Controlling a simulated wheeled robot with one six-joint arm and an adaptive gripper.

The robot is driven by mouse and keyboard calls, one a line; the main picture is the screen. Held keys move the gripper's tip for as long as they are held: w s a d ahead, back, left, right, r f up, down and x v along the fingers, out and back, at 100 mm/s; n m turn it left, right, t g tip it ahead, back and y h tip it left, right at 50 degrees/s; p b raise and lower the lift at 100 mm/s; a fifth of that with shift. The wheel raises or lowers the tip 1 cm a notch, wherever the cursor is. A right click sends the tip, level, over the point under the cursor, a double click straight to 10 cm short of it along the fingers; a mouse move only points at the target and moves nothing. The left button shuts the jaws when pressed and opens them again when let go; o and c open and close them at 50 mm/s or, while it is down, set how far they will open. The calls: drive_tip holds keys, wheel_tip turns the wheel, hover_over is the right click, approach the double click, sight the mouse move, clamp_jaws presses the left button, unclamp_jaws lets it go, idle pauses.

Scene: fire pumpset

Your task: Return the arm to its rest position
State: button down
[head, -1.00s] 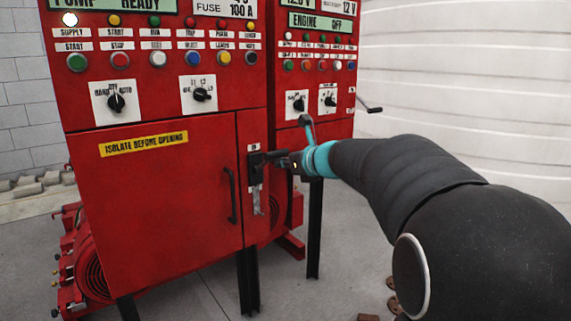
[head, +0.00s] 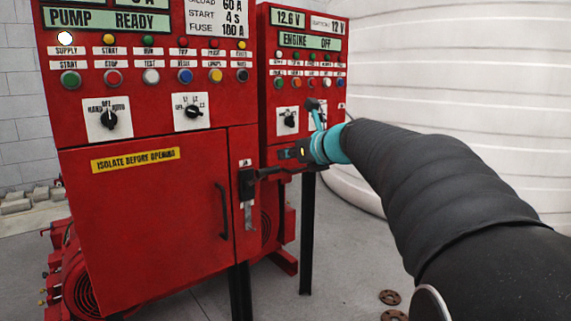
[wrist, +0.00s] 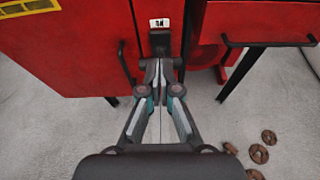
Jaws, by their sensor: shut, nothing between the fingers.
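My gripper (head: 286,154) is in front of the red cabinets, to the right of and a little above the black isolator lever (head: 247,184) on the left cabinet. Dark gripper parts and the lever's black arm lie close together in the head view, so I cannot tell the exact gap. In the wrist view, the fingers (wrist: 158,72) are together with nothing between them, pointing at the cabinet just below a small white label (wrist: 159,23). My arm reaches in from the right.
The left red cabinet (head: 150,210) reads PUMP READY, the right one (head: 300,80) ENGINE OFF. Dark legs (head: 306,235) stand below. A white ribbed tank (head: 450,60) is behind my arm. Several brown round pieces (wrist: 259,154) lie on the grey floor (wrist: 215,118). Floor in front is otherwise clear.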

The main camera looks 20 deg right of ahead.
drive_tip(key=shift+r, duration=0.15)
drive_tip(key=s+a+f+n+g+h, duration=0.1)
drive_tip(key=s+f+n+g, duration=0.3)
drive_tip(key=f+n, duration=0.45)
drive_tip(key=s+f+n+g+h, duration=0.1)
drive_tip(key=s+f+n, duration=0.6)
drive_tip(key=n, duration=0.2)
drive_tip(key=s+a+f+n+g+h, duration=0.1)
drive_tip(key=s+f+n, duration=0.2)
drive_tip(key=s, duration=0.5)
drive_tip(key=s+a+f+n+g+h, duration=0.1)
drive_tip(key=s+a+f+n, duration=0.1)
drive_tip(key=s+n, duration=0.4)
drive_tip(key=s+a+f+n+h, duration=0.1)
drive_tip(key=s+f+n, duration=0.4)
drive_tip(key=s, duration=0.5)
drive_tip(key=shift+a+g, duration=0.4)
drive_tip(key=shift+a, duration=0.1)
